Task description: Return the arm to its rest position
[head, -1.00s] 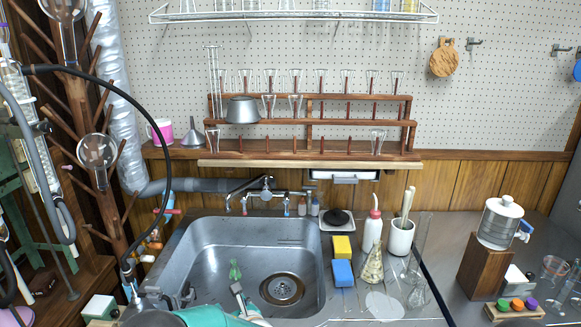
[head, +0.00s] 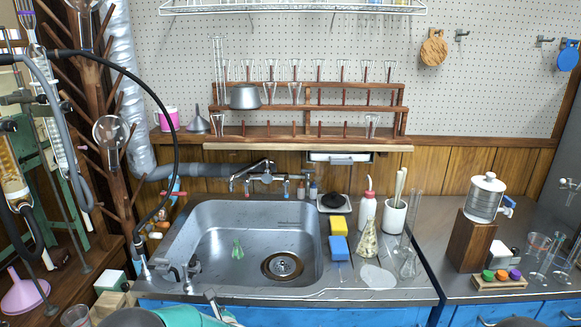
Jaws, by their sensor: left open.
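My left arm shows at the bottom edge, with teal and dark links. My left gripper (head: 213,302) is at the front edge of the sink (head: 300,209), partly cut off by the bottom of the head view. It is open, and I see nothing held in it. A small green object (head: 237,249) lies in the sink, apart from the gripper. My right gripper is not in view.
Right of the sink stand yellow (head: 338,226) and blue sponges (head: 338,247), a conical flask (head: 367,240) and a white wash bottle (head: 367,211). A black hose (head: 176,140) arches at the left. The sink basin is mostly clear.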

